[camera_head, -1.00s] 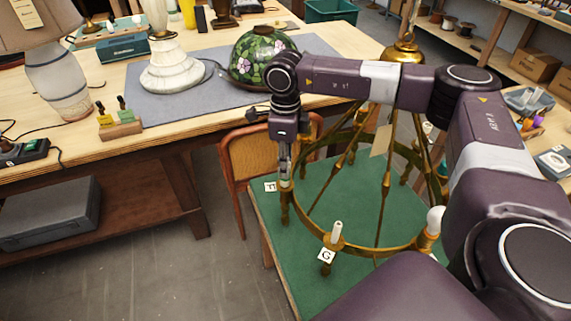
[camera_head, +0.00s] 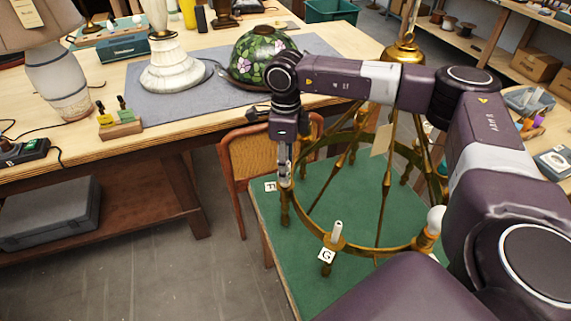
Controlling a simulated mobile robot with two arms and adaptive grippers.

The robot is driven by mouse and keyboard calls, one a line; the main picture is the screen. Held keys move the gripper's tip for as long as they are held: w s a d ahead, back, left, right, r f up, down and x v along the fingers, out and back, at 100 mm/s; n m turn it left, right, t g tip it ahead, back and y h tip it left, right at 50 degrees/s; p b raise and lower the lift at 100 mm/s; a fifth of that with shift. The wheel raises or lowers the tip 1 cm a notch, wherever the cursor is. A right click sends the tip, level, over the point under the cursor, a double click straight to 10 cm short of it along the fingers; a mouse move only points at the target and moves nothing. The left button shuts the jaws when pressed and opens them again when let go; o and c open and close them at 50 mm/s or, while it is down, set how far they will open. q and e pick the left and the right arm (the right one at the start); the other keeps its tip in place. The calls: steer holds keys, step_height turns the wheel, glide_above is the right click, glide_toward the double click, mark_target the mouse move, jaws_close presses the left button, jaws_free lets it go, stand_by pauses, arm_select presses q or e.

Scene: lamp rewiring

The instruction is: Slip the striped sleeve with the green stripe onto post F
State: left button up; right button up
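My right gripper (camera_head: 285,170) points straight down at the left side of the brass chandelier ring (camera_head: 383,250). Its fingertips are at the top of post F, right above a brass holder (camera_head: 285,205) beside the white tag F (camera_head: 270,186). The fingers are small and seen edge-on, so I cannot tell whether they are closed. A pale bit shows at the fingertips, but I cannot make out a sleeve or a green stripe there. The tag G (camera_head: 326,255) hangs under a post with a pale sleeve (camera_head: 337,231). My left gripper is not in view.
The chandelier stands on a green-topped table (camera_head: 310,285). A white bulb (camera_head: 435,219) sits on the ring's right side, close to my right arm. Slanting brass rods cross inside the ring. A wooden chair (camera_head: 240,165) stands behind, before the bench with a floral lampshade (camera_head: 262,58).

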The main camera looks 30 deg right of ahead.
step_height(320, 180, up, 12)
stand_by(0.4)
steer(key=shift+f, duration=0.1)
